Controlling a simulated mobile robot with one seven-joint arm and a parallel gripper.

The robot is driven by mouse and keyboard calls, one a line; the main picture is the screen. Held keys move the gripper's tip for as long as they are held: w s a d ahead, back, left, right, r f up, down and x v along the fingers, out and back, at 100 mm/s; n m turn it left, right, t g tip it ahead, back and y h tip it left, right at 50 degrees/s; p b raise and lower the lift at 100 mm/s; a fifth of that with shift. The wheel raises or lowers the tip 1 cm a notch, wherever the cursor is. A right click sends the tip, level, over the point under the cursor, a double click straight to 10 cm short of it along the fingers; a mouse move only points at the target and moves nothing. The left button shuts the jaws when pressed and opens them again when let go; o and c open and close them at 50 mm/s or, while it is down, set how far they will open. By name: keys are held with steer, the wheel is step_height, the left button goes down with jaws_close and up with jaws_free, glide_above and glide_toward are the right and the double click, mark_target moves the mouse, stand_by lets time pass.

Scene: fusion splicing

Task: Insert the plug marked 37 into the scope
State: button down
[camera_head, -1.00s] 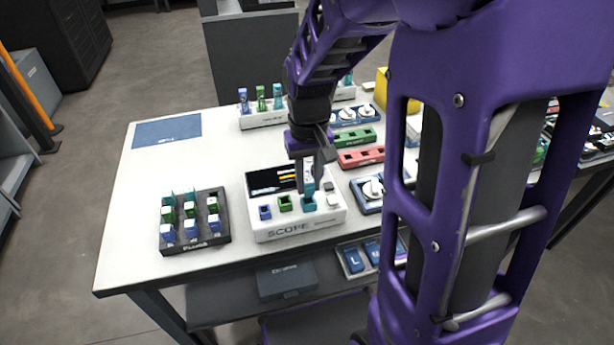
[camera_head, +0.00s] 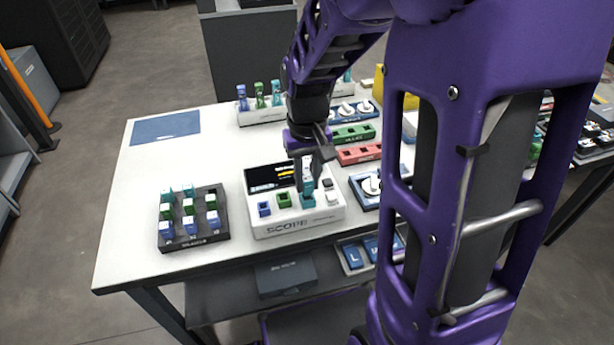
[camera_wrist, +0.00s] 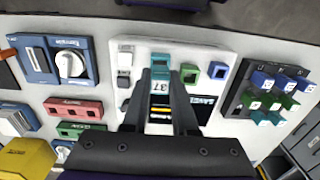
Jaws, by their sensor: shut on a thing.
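The scope (camera_head: 270,228) is a white box with a dark screen (camera_head: 268,176) and coloured sockets, on the table's front middle. It also shows in the wrist view (camera_wrist: 140,48). Its blue socket (camera_head: 264,209), green socket (camera_head: 284,201) and teal socket (camera_head: 308,203) stand in a row. My gripper (camera_head: 308,178) is shut on the teal plug marked 37 (camera_wrist: 160,87), directly over the teal socket. The plug looks upright, and its lower end meets the socket. The fingers partly hide this, so I cannot tell how deep it sits.
A black rack (camera_head: 205,240) with several blue, green and teal plugs stands left of the scope. A white rack (camera_head: 262,116) with plugs stands behind. Red (camera_head: 360,155) and green (camera_head: 352,134) socket blocks and a knob unit (camera_head: 365,190) are close on the right.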

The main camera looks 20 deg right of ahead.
steer(key=shift+f+b, duration=0.5)
steer(key=shift+f, duration=0.5)
stand_by(0.8)
steer(key=c, duration=0.6)
jaws_free()
steer(key=shift+r+p, duration=2.6)
steer(key=shift+r, duration=0.45)
